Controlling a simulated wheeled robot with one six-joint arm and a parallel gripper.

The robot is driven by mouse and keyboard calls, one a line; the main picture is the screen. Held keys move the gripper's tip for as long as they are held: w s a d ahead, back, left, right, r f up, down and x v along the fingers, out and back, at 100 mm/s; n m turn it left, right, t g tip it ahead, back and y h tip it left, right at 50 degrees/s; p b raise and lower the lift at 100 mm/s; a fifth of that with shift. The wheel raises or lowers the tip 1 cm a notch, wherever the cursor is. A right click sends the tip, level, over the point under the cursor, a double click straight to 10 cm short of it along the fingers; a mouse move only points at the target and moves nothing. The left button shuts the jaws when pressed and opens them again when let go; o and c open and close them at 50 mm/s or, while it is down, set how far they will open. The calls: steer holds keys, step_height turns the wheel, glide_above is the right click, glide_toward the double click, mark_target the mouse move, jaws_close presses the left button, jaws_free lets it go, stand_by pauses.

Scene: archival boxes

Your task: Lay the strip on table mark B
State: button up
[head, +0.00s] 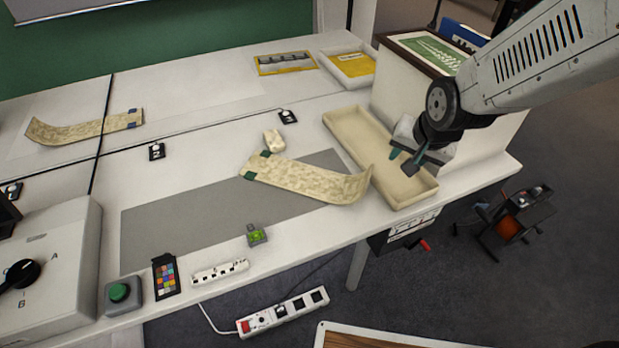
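A curled beige strip with green tabs (312,180) lies partly on the grey mat, its right end curving up beside the long tray. A second beige strip with blue tabs (85,128) lies at the far left, its left end curled up. Small black marks stand on the table: one at centre back (287,117), one at left centre (157,151) and one at the left edge (12,190). Their letters are too small to read surely. My gripper (404,161) is above the long tray, right of the green-tabbed strip and apart from it. Its fingers look apart and empty.
The long beige tray (342,127) stands beside a large box (400,85). A pale block (273,141) lies behind the strip. A small green-faced device (257,235), colour card (165,276) and knob box (55,265) stand in front. The grey mat (180,220) is clear at left.

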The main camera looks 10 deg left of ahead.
glide_toward(370, 172)
step_height(370, 172, down, 3)
steer(key=shift+m+t+y, duration=0.3)
steer(key=shift+w+x, duration=0.15)
steer(key=shift+x, duration=1.95)
steer(key=shift+w+x, duration=0.1)
steer(key=shift+x, duration=2)
steer(key=shift+r, duration=0.2)
jaws_close()
